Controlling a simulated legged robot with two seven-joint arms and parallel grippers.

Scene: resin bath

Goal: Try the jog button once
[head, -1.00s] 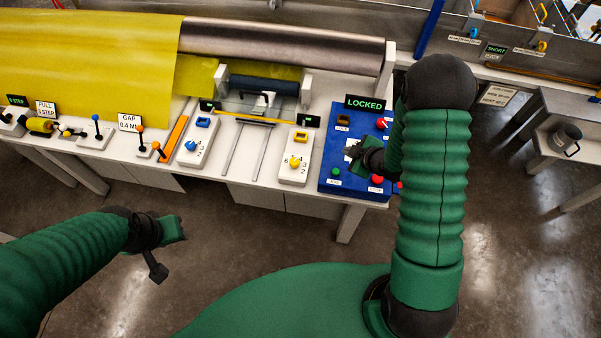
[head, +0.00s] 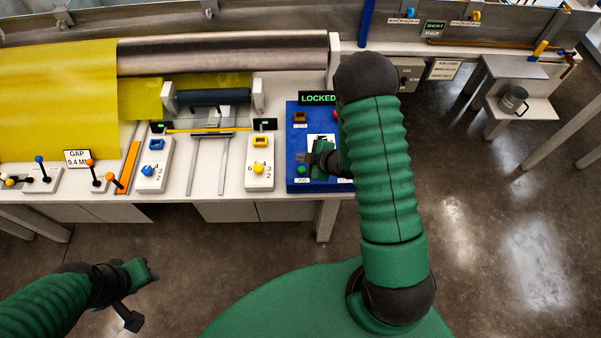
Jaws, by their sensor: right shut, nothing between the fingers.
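The blue control panel (head: 293,125) stands at the right end of the bench, under a sign reading LOCKED (head: 318,98). A green button (head: 302,170) sits at its lower left above a small white label that is too small to read surely. My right gripper (head: 307,160) is shut and empty, just above and beside the green button in the picture; I cannot tell if it touches. My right arm and gripper hide much of the panel's right side. My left gripper (head: 142,293) is open and empty over the floor in front of the bench.
A white box with a yellow knob (head: 258,169) stands left of the panel, and one with a blue knob (head: 153,171) further left. A red button (head: 337,114) shows partly behind my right arm. A small table (head: 515,68) stands at the right.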

